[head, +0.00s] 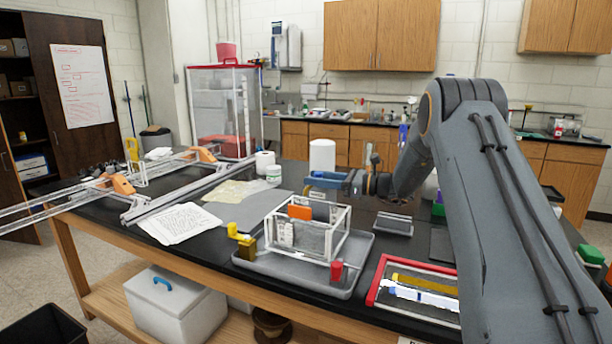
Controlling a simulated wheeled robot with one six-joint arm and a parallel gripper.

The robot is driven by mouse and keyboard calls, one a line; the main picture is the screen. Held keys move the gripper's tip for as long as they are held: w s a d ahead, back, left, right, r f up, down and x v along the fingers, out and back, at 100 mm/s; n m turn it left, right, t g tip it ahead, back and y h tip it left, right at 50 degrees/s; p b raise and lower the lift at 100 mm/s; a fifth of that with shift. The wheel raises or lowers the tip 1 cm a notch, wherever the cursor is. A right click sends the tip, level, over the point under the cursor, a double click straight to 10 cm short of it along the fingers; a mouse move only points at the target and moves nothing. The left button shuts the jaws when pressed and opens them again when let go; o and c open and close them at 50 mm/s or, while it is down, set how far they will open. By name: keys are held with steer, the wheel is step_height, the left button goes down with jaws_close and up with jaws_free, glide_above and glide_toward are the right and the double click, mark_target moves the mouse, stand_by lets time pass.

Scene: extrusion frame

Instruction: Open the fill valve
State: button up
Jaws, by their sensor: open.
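A clear box-shaped tank in a white frame (333,242) stands on a grey tray (341,287) on the black bench. An orange block and grey panels show in it. A yellow fitting (245,246) is at the tray's left corner, and a red cylindrical fitting (336,270) is at its front right. I cannot tell which fitting is the fill valve or how its handle is set. My gripper (309,183), with blue fingers pointing left, is open and empty. It is above and behind the tank, apart from both fittings.
A white cylinder (322,156) stands just behind my gripper. A red-rimmed tray (378,284) with tools lies to the right of the tank's tray. Papers (180,223) and long metal rails (170,193) lie to the left. My arm hides the bench's right part.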

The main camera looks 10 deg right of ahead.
mark_target(307, 188)
steer(key=shift+p+x, duration=0.45)
steer(key=shift+x, duration=1.35)
jaws_close()
steer(key=shift+w+a+m+t+h+b, duration=0.2)
steer(key=shift+m+t+h+b, duration=0.2)
steer(key=shift+m+t+h, duration=0.55)
steer(key=shift+w+a+m+t+h+b, duration=0.15)
steer(key=shift+m+t+h+b, duration=0.3)
steer(key=shift+m+t+h, duration=0.45)
steer(key=shift+w+a+m+t+h+b, duration=0.2)
steer(key=shift+m+t+h+b, duration=0.35)
steer(key=shift+t, duration=0.6)
steer(key=shift+r, duration=0.1)
jaws_free()
steer(key=shift+s+d, duration=0.1)
